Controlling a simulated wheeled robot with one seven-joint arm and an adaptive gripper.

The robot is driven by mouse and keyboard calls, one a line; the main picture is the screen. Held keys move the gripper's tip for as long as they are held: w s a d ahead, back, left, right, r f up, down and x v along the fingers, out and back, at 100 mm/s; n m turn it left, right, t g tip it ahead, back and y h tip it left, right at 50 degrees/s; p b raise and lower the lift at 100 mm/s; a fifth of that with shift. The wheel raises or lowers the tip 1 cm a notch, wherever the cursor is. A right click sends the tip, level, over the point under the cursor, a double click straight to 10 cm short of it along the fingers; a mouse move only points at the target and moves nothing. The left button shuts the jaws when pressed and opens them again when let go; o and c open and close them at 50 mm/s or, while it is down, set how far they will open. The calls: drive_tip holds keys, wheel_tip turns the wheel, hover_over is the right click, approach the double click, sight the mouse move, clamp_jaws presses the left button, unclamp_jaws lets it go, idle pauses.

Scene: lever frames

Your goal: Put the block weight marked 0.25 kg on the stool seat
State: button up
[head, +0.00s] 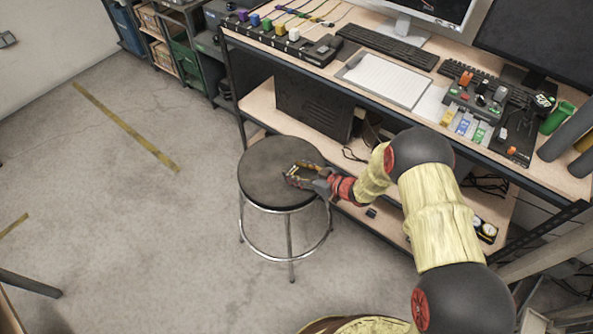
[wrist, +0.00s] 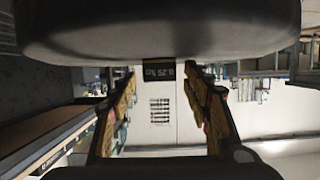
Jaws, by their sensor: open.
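The round dark stool seat (head: 262,185) is on metal legs in front of the workbench. My gripper (head: 292,174) is low over the seat's right part, reaching in from the right. The wrist view is upside down, with the dark seat (wrist: 160,32) across its top. There the small black block weight marked 0.25 kg (wrist: 159,74) appears to rest on the seat. It is between the two fingers of my gripper (wrist: 162,84), which are open with a gap on each side of it. In the head view I cannot make out the block clearly.
The workbench (head: 395,92) behind the stool holds keyboards, monitors, a clipboard (head: 388,78) and small coloured items. Its lower shelf, with a dark case (head: 312,105), is close behind the seat. The floor (head: 120,200) left of the stool is open.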

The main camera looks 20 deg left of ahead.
drive_tip(key=shift+r, duration=0.1)
drive_tip(key=shift+d+r, duration=0.15)
drive_tip(key=p+v, duration=0.3)
drive_tip(key=v, duration=0.8)
drive_tip(key=shift+s+d, duration=0.2)
drive_tip(key=shift+d, duration=0.1)
